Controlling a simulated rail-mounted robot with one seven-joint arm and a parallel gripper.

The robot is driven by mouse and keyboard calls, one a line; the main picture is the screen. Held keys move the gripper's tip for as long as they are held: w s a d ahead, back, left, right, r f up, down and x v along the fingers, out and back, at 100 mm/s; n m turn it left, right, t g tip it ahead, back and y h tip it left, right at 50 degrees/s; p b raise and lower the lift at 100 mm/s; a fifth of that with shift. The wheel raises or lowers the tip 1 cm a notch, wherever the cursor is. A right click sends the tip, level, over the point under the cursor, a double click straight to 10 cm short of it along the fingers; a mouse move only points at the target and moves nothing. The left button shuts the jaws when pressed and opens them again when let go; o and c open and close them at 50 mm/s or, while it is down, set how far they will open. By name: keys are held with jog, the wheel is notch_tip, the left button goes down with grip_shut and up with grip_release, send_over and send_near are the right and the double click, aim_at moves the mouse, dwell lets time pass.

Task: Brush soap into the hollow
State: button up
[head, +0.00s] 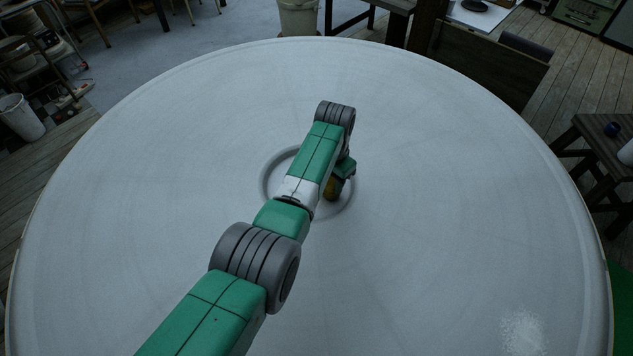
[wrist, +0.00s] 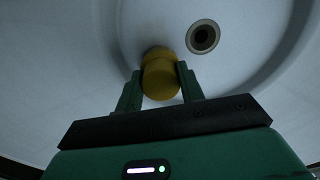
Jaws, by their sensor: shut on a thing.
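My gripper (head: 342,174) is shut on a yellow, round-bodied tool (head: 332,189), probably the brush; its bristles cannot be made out. In the wrist view, the fingers (wrist: 160,72) hold the yellow tool (wrist: 160,80) from both sides. The hollow (head: 268,182) is a shallow round dip at the centre of a large white plaster disc (head: 170,170). The tool is over the hollow's right part, its far end at or close to the surface; contact cannot be told. In the wrist view, a dark round hole with a beige rim (wrist: 203,37) lies beside the tool. No soap can be made out for sure.
A bright speckled patch (head: 523,333) lies on the disc at lower right. The rest of the disc is bare. Beyond its edge stand a white bucket (head: 298,17), a wooden stool (head: 603,150) at right and a bin (head: 20,118) at left.

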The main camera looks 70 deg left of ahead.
jog(key=shift+w+f+b, duration=0.15)
jog(key=shift+f+b, duration=0.2)
jog(key=shift+f, duration=0.05)
jog(key=shift+w+a+r+b, duration=0.2)
jog(key=shift+w+b, duration=0.1)
jog(key=shift+b, duration=0.45)
jog(key=shift+w+f+b, duration=0.1)
jog(key=shift+f+b, duration=0.1)
jog(key=shift+b, duration=0.15)
jog(key=w+b, duration=0.1)
jog(key=b, duration=0.2)
jog(key=shift+a+f, duration=0.1)
jog(key=shift+a, duration=0.25)
jog(key=shift+w+a+b, duration=0.1)
jog(key=shift+w+b, duration=0.05)
jog(key=shift+b, duration=0.6)
jog(key=b, duration=0.3)
jog(key=shift+w+a, duration=0.1)
jog(key=shift+w, duration=0.25)
